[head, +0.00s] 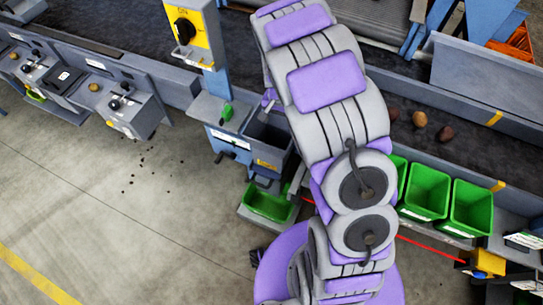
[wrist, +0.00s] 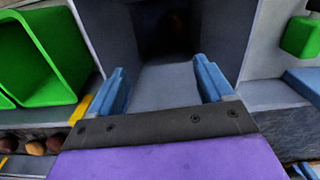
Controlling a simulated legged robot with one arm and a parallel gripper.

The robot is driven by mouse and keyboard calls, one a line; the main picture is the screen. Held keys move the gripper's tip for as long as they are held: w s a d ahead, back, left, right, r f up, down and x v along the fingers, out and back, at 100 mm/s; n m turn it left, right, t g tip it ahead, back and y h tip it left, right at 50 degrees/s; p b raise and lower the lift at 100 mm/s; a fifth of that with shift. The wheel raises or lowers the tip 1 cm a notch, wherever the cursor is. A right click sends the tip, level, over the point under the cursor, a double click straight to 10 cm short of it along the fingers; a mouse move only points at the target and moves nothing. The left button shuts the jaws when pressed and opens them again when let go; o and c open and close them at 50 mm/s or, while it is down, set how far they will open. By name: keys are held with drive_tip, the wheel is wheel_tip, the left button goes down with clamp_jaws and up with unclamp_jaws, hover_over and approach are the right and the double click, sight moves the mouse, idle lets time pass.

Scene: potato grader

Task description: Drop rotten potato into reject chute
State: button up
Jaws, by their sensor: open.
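The reject chute (head: 268,133) looks like the grey open-topped box beside my arm, with a yellow label on its front. In the wrist view a grey chute opening (wrist: 175,85) lies straight ahead, with a dark inside. My gripper (wrist: 164,82) is open, its two blue fingers apart at the chute mouth with nothing between them. A faint brownish patch shows deep in the dark; I cannot tell what it is. No potato can be made out as the rotten one. My arm hides most of the gripper in the head view.
Several potatoes (head: 420,119) lie on the dark belt right of my arm. Green bins (head: 426,191) stand below the belt, and a green tray (head: 268,204) sits under the chute. A yellow switch box (head: 188,32) stands on a blue post at left. Open floor (head: 130,215) lies at lower left.

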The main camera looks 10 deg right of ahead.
wheel_tip(320, 180, up, 17)
drive_tip(key=p, duration=0.2)
drive_tip(key=shift+a+p, duration=0.2)
drive_tip(key=shift+p, duration=0.15)
drive_tip(key=s+r+n+g, duration=0.1)
drive_tip(key=s+r+n, duration=0.2)
drive_tip(key=s, duration=1.4)
drive_tip(key=s+r+n, duration=0.3)
drive_tip(key=s+r, duration=0.1)
drive_tip(key=s, duration=1.3)
drive_tip(key=shift+s+d+n+g, duration=0.2)
drive_tip(key=shift+d+n+g, duration=0.1)
drive_tip(key=shift+g, duration=0.1)
